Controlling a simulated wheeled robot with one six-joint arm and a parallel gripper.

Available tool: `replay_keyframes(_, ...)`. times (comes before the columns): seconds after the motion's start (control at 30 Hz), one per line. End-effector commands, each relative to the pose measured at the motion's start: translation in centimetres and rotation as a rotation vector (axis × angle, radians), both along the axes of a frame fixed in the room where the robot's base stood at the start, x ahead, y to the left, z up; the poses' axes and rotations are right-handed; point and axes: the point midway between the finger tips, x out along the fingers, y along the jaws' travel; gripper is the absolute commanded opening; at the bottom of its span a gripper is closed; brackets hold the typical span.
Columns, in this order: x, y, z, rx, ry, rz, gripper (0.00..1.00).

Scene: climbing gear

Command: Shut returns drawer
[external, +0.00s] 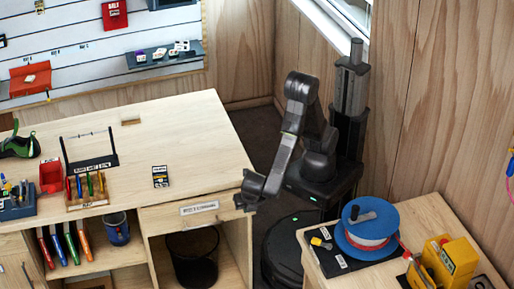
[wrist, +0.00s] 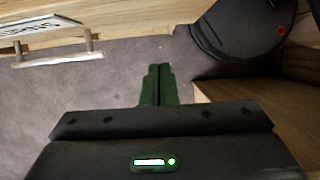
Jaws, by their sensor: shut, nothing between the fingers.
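The drawer (external: 170,216) sits under the right end of the light wood workbench, with a pale label on its front. I cannot tell whether it stands out from the bench or how far, and the label is too small to read surely. In the wrist view the drawer's pale handle bar (wrist: 55,53) is at the upper left, on two posts. My gripper (external: 241,205) is at the right end of the drawer front, close to it; contact cannot be made out. In the wrist view my gripper's dark fingers (wrist: 160,70) are together, empty, over grey floor.
A dark bin (external: 193,262) stands in the open bay below the drawer. The benchtop (external: 185,130) holds a small dark card box (external: 160,177) near the drawer. A side table (external: 425,215) with a blue cable reel (external: 367,243) stands at the right. Floor shows between them.

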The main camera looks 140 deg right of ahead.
Motion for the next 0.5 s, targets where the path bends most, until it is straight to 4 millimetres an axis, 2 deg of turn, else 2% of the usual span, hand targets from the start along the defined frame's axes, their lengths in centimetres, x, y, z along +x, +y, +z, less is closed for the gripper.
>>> replay_keyframes(0.03,-0.3,-0.4,-1.1,-0.001,0.005,-0.001,0.0)
replay_keyframes(0.13,-0.8,-1.1,-2.6,0.0,0.003,-0.001,0.0)
replay_keyframes(0.3,-2.1,-3.2,-2.2,0.0,0.001,-0.004,0.0)
replay_keyframes(0.5,-2.7,-4.1,-2.3,0.0,0.0,0.0,0.0)
